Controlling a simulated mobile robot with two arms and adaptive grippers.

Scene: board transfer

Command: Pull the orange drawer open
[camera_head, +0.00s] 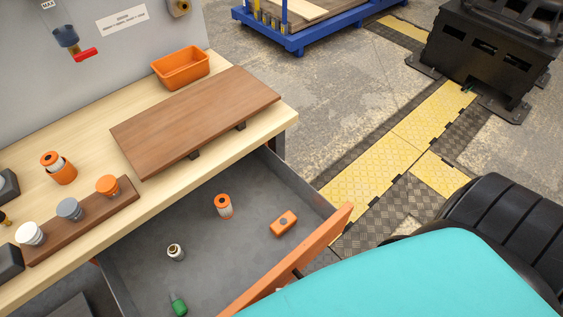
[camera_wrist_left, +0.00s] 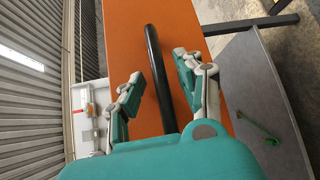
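The orange drawer front (camera_head: 300,255) shows in the head view, with the grey drawer (camera_head: 150,285) standing well out from under the wooden bench. The same orange front (camera_wrist_left: 125,40) fills much of the left wrist view. A black bar handle (camera_wrist_left: 158,75) runs along it. My left gripper (camera_wrist_left: 165,85) is open, with one finger on each side of the handle and visible gaps between them. Whether a finger touches the handle is unclear. The left gripper is hidden in the head view. My right gripper is in neither view.
The drawer holds an orange-and-white cylinder (camera_head: 223,206), an orange block (camera_head: 284,223), a small pale cylinder (camera_head: 175,252) and a green item (camera_head: 178,303). The bench carries a brown board (camera_head: 195,120) and an orange bin (camera_head: 181,68).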

